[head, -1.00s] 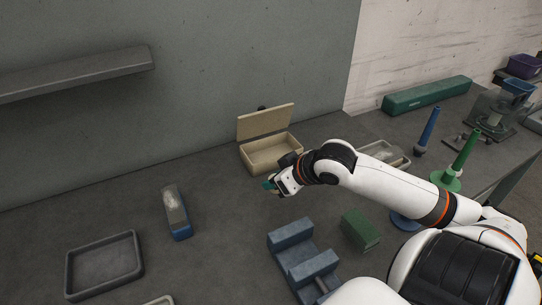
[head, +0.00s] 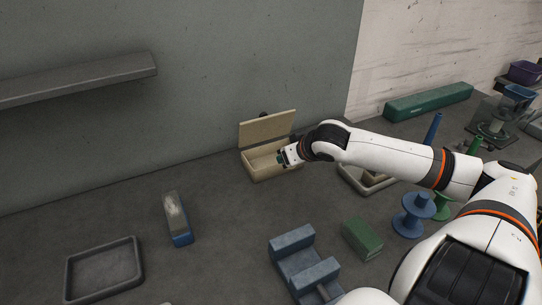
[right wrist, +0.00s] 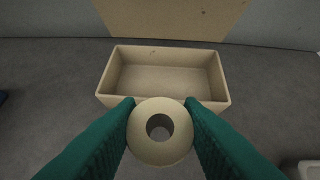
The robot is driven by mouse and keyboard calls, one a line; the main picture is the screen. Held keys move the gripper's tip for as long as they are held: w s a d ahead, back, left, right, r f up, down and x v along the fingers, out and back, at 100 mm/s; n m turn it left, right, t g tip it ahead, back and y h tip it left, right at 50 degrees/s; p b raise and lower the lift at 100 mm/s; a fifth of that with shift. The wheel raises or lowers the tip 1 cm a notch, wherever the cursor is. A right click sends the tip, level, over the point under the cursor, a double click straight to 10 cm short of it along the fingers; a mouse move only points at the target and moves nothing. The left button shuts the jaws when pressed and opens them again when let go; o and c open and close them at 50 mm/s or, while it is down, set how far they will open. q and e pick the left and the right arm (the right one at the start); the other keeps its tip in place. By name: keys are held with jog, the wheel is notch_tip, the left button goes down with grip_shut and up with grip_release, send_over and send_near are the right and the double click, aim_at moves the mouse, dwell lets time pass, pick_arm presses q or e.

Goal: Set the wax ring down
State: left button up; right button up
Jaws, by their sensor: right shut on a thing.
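The wax ring (right wrist: 160,150) is a pale cream ring with a round hole through its middle. In the right wrist view my right gripper (right wrist: 160,128) has its green fingers shut on it from both sides. The open cream box (right wrist: 162,76) lies just beyond the ring in that view, its inside looking empty and its lid raised at the back. In the head view my right gripper (head: 285,157) is at the right front of the box (head: 262,172); the ring cannot be made out there. My left gripper is not in view.
A blue cradle-like block (head: 296,262) and a green block (head: 362,240) stand in front. Blue and green spools (head: 412,218) are to the right, a light tray (head: 352,182) behind my arm. A dark tray (head: 104,268) and a blue-based block (head: 177,220) lie left, with clear table between.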

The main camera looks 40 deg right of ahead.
jog(key=w, duration=0.3)
jog(key=w+d+f+p, duration=0.1)
jog(key=w, duration=0.2)
jog(key=w+d, duration=0.1)
jog(key=w, duration=0.3)
jog(key=shift+d+f+p, duration=0.2)
jog(key=shift+p, duration=0.15)
notch_tip(320, 180, down, 5)
jog(key=shift+w+d+f+p, duration=0.1)
jog(key=shift+w+f+p, duration=0.1)
jog(key=shift+f+p, duration=0.15)
jog(key=o, duration=1)
